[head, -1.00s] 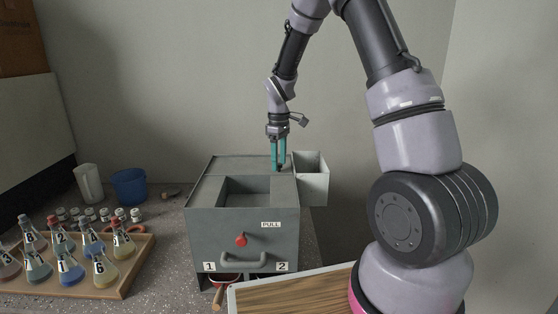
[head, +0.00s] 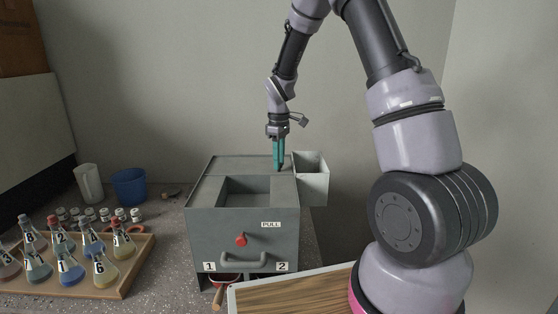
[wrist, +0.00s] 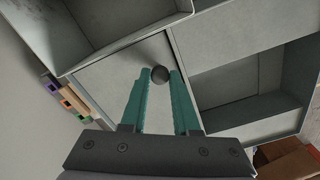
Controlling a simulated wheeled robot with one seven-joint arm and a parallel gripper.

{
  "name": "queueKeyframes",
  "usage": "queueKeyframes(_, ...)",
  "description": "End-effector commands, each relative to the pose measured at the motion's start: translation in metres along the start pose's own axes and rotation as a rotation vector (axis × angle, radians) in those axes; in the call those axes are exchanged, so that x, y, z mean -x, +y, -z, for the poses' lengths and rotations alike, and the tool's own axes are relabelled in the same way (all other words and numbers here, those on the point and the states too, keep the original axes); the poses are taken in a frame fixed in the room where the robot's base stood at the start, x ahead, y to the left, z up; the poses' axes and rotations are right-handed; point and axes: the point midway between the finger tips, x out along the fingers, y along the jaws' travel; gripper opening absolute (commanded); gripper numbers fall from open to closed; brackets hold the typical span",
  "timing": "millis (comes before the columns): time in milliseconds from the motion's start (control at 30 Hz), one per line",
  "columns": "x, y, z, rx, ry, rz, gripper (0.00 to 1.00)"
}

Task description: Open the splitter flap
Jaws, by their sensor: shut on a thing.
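The grey splitter box (head: 202,225) stands on the bench with an open square hopper (head: 245,184) in its top. Its front has a red knob (head: 241,240), a curved handle (head: 243,260), a PULL label and the numbers 1 and 2. My gripper (head: 279,168) points down at the right rear of the box top. In the wrist view a small dark round knob (wrist: 161,75) sits between the teal fingertips, over a flat grey panel (wrist: 112,72). The fingers are shut on this knob. Which part is the flap is not clear.
A grey open bin (head: 312,187) is fixed at the box's right side, close to my gripper. A wooden tray (head: 128,284) of numbered flasks stands at left, with small jars, a blue cup (head: 130,187) and a white cup (head: 89,184) behind. A wood-topped board (head: 300,295) lies in front.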

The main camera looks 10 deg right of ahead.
Motion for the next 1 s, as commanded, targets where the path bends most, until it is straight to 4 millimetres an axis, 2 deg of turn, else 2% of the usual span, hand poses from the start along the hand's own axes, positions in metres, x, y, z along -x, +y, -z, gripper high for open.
queueKeyframes(767,0.0007,0.0006,0.0001,-0.001,-0.001,0.002,0.0)
queueKeyframes(1000,0.0072,0.0045,0.0012,-0.004,-0.027,0.051,0.0)
